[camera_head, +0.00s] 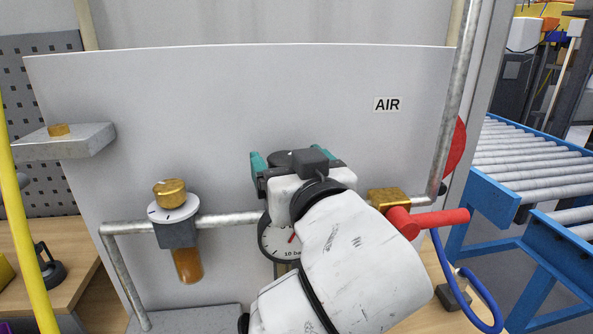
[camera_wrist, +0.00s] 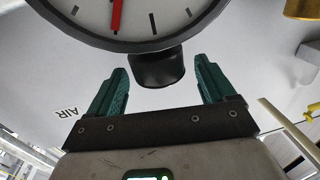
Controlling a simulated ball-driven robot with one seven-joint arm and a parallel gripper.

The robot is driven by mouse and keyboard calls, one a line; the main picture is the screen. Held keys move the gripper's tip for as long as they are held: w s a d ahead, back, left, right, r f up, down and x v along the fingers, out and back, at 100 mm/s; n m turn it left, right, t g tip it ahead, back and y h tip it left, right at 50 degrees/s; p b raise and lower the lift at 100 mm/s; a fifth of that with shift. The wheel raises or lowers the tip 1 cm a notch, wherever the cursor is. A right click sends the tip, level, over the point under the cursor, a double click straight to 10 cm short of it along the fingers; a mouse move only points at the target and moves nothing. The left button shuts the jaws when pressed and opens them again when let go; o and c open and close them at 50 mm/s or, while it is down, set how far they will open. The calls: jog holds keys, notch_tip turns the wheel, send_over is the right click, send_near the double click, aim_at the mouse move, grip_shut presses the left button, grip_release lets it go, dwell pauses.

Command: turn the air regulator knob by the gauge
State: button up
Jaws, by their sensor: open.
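The black regulator knob (camera_wrist: 160,68) shows in the wrist view beside the rim of the round gauge (camera_wrist: 135,15), which has a white face and a red needle. My gripper (camera_wrist: 161,74) is open, with one teal finger on each side of the knob and a visible gap to both. In the head view the gauge (camera_head: 272,240) is partly covered by my white wrist. The dark knob top (camera_head: 282,157) shows behind my gripper (camera_head: 287,154), between its teal fingers. Most of the regulator body is hidden by my arm.
A grey panel (camera_head: 200,100) stands behind the pipe. To the left on the pipe is a unit with a brass knob (camera_head: 170,192) and amber bowl (camera_head: 187,266). A red valve lever (camera_head: 440,217) and brass fitting (camera_head: 388,199) are close on the right. A blue hose (camera_head: 487,300) hangs there.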

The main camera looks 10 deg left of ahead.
jog(key=b+v, duration=0.1)
jog(key=v, duration=0.9)
jog(key=shift+s, duration=0.25)
jog(key=shift+s+d, duration=0.1)
